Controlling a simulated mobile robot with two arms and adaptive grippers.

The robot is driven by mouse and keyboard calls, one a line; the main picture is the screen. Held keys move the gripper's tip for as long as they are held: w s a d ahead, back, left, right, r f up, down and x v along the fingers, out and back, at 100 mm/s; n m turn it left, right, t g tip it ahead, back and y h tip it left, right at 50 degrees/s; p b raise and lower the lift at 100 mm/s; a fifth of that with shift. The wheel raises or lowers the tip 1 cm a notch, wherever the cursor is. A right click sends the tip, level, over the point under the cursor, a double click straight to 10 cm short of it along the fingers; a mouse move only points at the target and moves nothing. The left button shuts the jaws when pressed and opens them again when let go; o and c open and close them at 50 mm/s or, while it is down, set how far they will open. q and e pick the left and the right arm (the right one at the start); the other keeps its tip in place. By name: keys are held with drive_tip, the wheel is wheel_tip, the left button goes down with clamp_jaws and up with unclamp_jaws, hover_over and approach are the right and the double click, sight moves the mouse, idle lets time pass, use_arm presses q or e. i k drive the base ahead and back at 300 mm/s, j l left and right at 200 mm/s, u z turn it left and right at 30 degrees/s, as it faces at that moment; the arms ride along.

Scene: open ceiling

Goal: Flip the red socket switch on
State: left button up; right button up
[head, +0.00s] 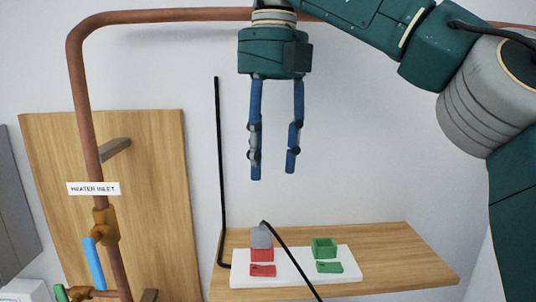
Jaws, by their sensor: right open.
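The red socket (262,255) sits on the left of a white panel (345,281), with a grey block (261,238) standing on or in it. A red switch (262,270) lies just in front of it on the panel. I cannot tell which way the switch is set. My right gripper (272,172) points down in the air above the panel, with its two blue fingers apart and nothing between them. It touches nothing. My left gripper is not in view.
A green socket (324,248) and green switch (329,267) are on the panel's right. A black cable (289,259) crosses the panel between the sockets. The wooden shelf (405,262) is clear at right. A copper pipe (83,120) with a blue-handled valve (95,262) stands left.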

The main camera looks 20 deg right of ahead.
sight(256, 270)
drive_tip(key=k+j, duration=0.2)
drive_tip(key=k, duration=0.3)
drive_tip(key=k+j, duration=0.25)
drive_tip(key=k, duration=0.2)
drive_tip(key=k+j, duration=0.2)
drive_tip(key=k, duration=0.3)
